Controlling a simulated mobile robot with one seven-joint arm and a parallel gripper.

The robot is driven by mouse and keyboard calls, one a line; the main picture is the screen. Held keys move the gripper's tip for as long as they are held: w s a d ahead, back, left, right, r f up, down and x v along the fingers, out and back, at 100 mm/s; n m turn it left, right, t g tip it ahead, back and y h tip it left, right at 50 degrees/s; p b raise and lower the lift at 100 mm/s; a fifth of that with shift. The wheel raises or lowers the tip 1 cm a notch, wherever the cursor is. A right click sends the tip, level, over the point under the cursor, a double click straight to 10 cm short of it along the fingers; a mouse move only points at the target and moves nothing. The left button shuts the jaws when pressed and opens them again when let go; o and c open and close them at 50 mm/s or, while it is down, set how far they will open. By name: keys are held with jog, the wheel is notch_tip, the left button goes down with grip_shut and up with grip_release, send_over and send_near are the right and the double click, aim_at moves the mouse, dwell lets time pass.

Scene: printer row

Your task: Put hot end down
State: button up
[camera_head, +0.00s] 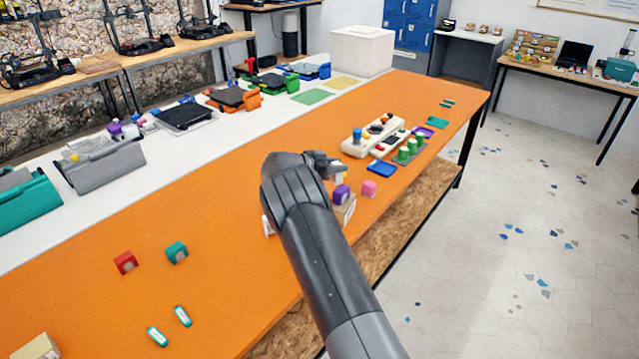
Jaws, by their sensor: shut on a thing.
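My gripper (333,168) is over the right part of the orange table (225,225), its jaws seen small and from behind my arm. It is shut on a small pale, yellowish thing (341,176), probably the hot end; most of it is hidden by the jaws. Just below it in the picture is a purple block (341,193), by a beige box (346,211) that my arm partly hides. I cannot tell whether the held thing touches anything.
A pink block (369,188) and a blue tray (382,169) are close to the right. Behind them are a white holder (362,142) with parts and several green cylinders (408,150). Red (125,262) and teal (176,252) blocks stand left.

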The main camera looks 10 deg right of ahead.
jog(key=shift+w+a+f, duration=0.45)
jog(key=shift+a+f, duration=0.4)
jog(key=shift+f, duration=0.4)
jog(key=shift+w+a+f, duration=0.5)
jog(key=shift+a+f, duration=0.4)
jog(key=shift+f, duration=0.35)
jog(key=shift+w+a+f, duration=0.45)
jog(key=shift+a+f, duration=0.4)
jog(key=shift+f, duration=0.4)
jog(key=shift+f, duration=0.25)
